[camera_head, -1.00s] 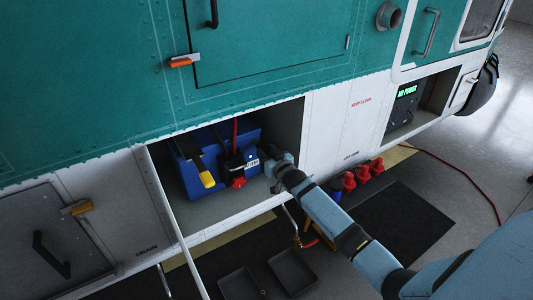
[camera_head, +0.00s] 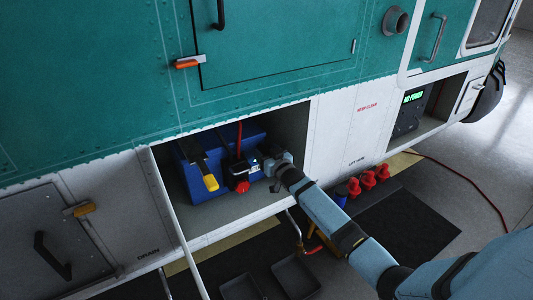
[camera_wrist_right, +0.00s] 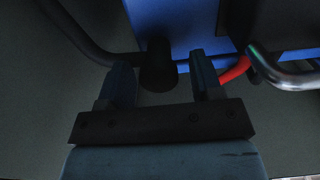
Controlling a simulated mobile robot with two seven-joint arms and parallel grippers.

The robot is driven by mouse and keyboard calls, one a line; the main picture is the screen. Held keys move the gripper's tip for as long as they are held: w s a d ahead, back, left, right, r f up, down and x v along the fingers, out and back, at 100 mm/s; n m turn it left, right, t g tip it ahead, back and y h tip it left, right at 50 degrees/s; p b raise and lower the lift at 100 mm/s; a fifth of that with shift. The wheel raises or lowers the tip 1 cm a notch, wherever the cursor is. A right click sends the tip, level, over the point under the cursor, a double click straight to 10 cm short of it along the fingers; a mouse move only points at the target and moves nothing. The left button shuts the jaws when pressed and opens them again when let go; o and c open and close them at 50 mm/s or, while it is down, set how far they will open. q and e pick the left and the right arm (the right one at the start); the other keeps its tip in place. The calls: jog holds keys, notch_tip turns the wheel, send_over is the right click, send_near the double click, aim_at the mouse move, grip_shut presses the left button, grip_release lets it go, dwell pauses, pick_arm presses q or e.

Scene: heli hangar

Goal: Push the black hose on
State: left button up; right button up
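A black hose (camera_wrist_right: 75,28) shows in the right wrist view, coming in from the upper left. It bends to a thick black end (camera_wrist_right: 158,66) between my right gripper's fingers (camera_wrist_right: 160,82). The fingers stand apart with visible gap beside this end, so the gripper looks open. In the head view my right gripper (camera_head: 268,165) is inside the open bay, at the right side of a blue box (camera_head: 203,187) and a small black unit with a red knob (camera_head: 242,187). The hose cannot be made out in the head view.
A bent metal pipe (camera_wrist_right: 285,78) and a red tube (camera_wrist_right: 235,69) lie close right of the fingers. The bay's floor edge (camera_head: 240,226) and right wall surround the arm. Red caps (camera_head: 368,180) stand below outside.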

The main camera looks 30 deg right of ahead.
jog(key=shift+s, duration=0.1)
jog(key=s+b, duration=0.1)
jog(key=s, duration=1.2)
jog(key=shift+s+a, duration=0.3)
jog(key=shift+a, duration=0.1)
jog(key=s+a+f+n+g+y+p, duration=0.1)
jog(key=s+a+f+g+p, duration=0.1)
jog(key=s+a, duration=0.6)
jog(key=s+a+f+n+g+y+p, duration=0.1)
jog(key=s+a+f+g+p, duration=0.1)
jog(key=s+a+f, duration=0.3)
jog(key=s+a+f+n+g+y+p, duration=0.1)
jog(key=s+a+f+g+y+p, duration=0.1)
jog(key=s+a, duration=0.9)
notch_tip(320, 180, down, 2)
jog(key=s+g, duration=0.1)
jog(key=s, duration=0.2)
jog(key=shift+a+n, duration=0.3)
dwell(0.6)
